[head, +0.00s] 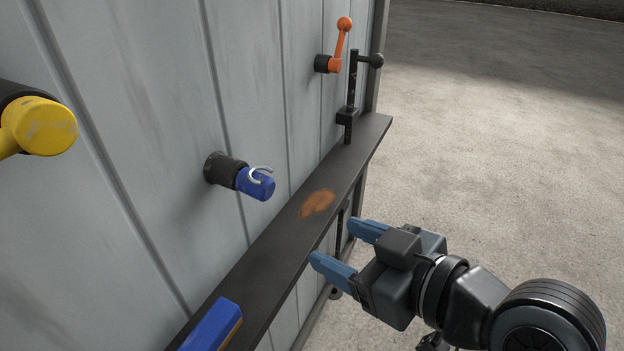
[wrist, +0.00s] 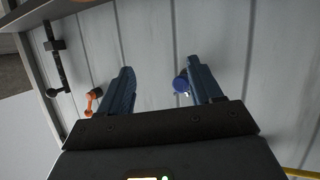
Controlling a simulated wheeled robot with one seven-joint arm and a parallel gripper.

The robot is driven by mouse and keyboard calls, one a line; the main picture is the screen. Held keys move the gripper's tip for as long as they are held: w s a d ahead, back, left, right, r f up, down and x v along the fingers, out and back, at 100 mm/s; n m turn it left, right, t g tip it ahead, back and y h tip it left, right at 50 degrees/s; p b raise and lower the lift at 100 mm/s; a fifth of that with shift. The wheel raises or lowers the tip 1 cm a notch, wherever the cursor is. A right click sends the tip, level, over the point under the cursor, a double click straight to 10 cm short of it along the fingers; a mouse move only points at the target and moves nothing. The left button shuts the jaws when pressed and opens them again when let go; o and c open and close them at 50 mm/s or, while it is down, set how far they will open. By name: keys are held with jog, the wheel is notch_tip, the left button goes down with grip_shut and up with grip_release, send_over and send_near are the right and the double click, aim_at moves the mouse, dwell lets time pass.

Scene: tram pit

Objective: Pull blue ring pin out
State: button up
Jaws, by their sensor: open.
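The blue ring pin (head: 256,184) sticks out of a black round socket (head: 222,169) on the grey panel wall, with a pale metal ring at its outer end. In the wrist view the blue pin (wrist: 180,84) shows beside the right finger, partly overlapped by it. My gripper (head: 332,241) is open and empty, its two blue fingers pointing towards the wall. In the head view it is to the right of and lower in the picture than the pin, apart from it.
A dark ledge (head: 270,262) with a rusty patch runs along the wall below the pin. An orange crank (head: 340,45), a black upright lever (head: 351,95) and a yellow handle (head: 42,125) are nearby. A blue block (head: 212,325) lies on the ledge's near end. Concrete floor at right is clear.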

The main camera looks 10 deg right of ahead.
aim_at(268, 186)
jog(key=w+a+r+n+g+y, duration=0.25)
jog(key=a+r+n, duration=0.2)
jog(key=r, duration=0.35)
jog(key=shift+h, duration=0.25)
jog(key=shift+p+x, duration=0.4)
jog(key=shift+x, duration=3.35)
jog(key=shift+w+d, duration=0.15)
jog(key=shift+c, duration=0.5)
jog(key=c, duration=1.1)
